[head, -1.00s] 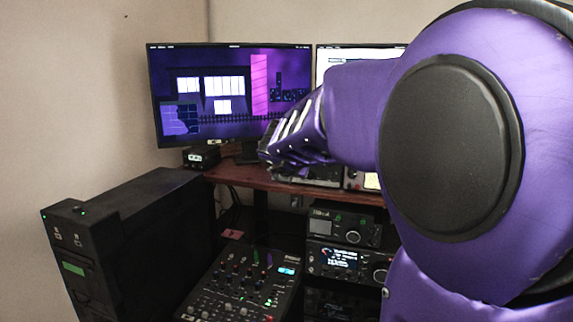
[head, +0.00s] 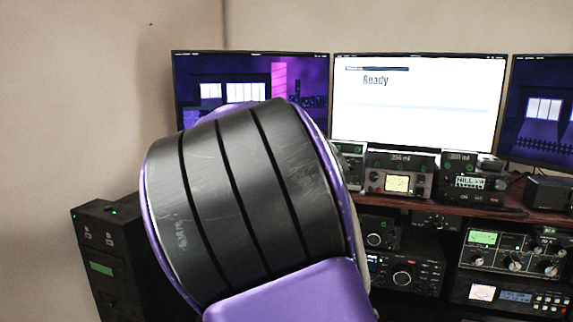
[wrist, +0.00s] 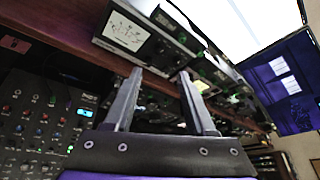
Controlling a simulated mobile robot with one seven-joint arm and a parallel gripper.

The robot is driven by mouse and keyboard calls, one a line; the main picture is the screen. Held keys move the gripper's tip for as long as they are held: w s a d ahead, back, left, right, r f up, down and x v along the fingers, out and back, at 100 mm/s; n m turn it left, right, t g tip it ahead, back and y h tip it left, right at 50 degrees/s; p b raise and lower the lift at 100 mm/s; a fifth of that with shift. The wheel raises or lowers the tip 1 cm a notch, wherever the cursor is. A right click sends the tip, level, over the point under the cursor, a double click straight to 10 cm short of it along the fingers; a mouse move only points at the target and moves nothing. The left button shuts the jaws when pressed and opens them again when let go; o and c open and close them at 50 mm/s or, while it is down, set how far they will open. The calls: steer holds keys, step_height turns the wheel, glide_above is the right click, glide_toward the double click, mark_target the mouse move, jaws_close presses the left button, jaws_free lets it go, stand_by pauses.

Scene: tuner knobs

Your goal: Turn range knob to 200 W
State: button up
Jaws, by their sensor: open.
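My gripper (wrist: 161,76) is open and empty in the wrist view, its two fingers spread toward the radio gear on the wooden shelf. In the head view it is hidden behind my arm. A box with a lit cream meter (head: 397,183) and a small knob stands on the shelf below the middle monitor. A lower unit with a green display and several silver-grey knobs (head: 514,262) is at the right. I cannot read any knob label, so I cannot tell which is the range knob or its setting. A white-faced meter box (wrist: 125,33) is above the fingers in the wrist view.
Monitors (head: 418,105) line the back of the shelf (head: 522,212). A radio with a green-lit display (head: 473,182) and a black speaker (head: 548,193) stand on it. A black cabinet (head: 95,225) is at left. A mixer (wrist: 45,118) shows in the wrist view.

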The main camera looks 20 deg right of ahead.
steer(key=x, duration=1.1)
steer(key=shift+w+d+p, duration=0.2)
steer(key=shift+d+p, duration=0.1)
steer(key=shift+p, duration=0.1)
steer(key=shift+f, duration=0.1)
steer(key=shift+c, duration=0.3)
jaws_close()
